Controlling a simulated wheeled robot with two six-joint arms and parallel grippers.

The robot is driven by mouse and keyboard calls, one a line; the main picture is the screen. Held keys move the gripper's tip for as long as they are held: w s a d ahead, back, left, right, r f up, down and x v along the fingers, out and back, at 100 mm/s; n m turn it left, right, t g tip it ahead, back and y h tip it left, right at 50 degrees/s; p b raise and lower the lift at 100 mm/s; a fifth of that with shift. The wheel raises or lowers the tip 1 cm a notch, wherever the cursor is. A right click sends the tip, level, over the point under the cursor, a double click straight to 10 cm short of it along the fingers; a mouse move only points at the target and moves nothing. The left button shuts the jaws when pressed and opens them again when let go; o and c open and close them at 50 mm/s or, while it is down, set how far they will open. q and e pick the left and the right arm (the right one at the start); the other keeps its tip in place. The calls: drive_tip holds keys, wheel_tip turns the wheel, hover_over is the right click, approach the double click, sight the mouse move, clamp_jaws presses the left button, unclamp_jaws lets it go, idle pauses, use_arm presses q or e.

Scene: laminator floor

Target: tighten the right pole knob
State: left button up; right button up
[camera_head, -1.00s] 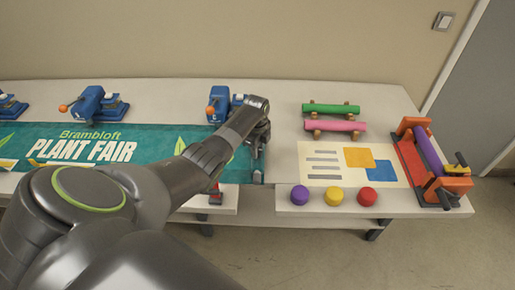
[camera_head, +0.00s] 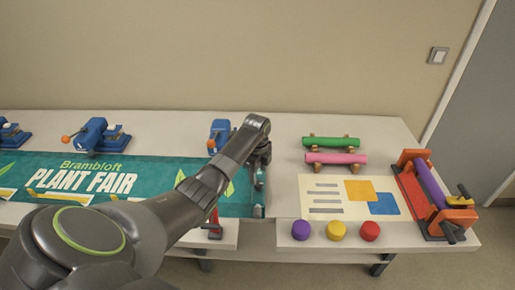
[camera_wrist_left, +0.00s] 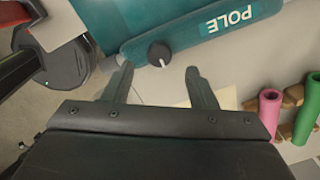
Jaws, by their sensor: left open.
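The black pole knob (camera_wrist_left: 159,54) sits on a teal plate marked POLE (camera_wrist_left: 200,28), at the right end of the teal Plant Fair banner (camera_head: 110,180). My left gripper (camera_wrist_left: 159,70) is open, and in the left wrist view the knob appears between and just beyond its two fingertips. I cannot tell whether the fingers touch it. In the head view my left gripper (camera_head: 259,182) hangs over the banner's right end, and the knob cannot be made out there. My right gripper is not in view.
Right of the gripper lie a poster sheet (camera_head: 333,205), a green roll (camera_head: 331,142), a pink roll (camera_head: 336,158) and coloured caps (camera_head: 336,230). An orange roller device (camera_head: 415,157) stands at the table's right end. A blue device (camera_head: 219,132) is behind. A red-handled tool (camera_head: 215,224) is near the front edge.

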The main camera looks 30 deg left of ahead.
sight(258, 185)
use_arm(q)
wheel_tip(258, 185, up, 12)
drive_tip(key=b, duration=0.1)
drive_tip(key=shift+s+b, duration=0.25)
drive_tip(key=shift+b, duration=0.1)
drive_tip(key=shift+d+f, duration=0.1)
